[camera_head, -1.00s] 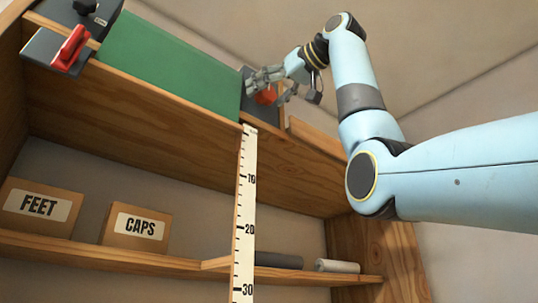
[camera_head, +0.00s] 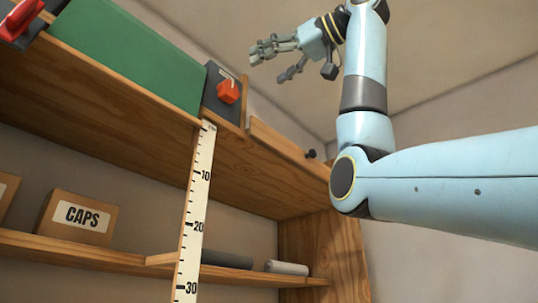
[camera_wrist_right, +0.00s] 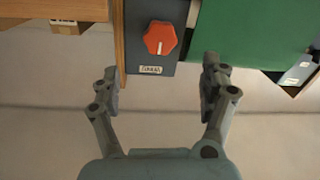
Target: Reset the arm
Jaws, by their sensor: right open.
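My right arm comes in from the right in the head view, bent upward at the elbow. My right gripper (camera_head: 277,60) is open and empty, held up in the air, apart from the shelf unit and to the upper right of the orange-red knob (camera_head: 229,91). The knob sits on a dark panel at the right end of the green board. In the right wrist view my right gripper (camera_wrist_right: 160,88) has its fingers spread wide, with the knob (camera_wrist_right: 159,38) beyond them. A small label below the knob is too blurred to read. My left gripper is not in view.
The wooden shelf unit holds a green board (camera_head: 130,55), a red switch (camera_head: 20,20) and a CAPS box (camera_head: 78,216). A marked ruler (camera_head: 195,205) hangs down the front. Grey rolls (camera_head: 287,267) lie on the lower shelf. The space right of the unit is free.

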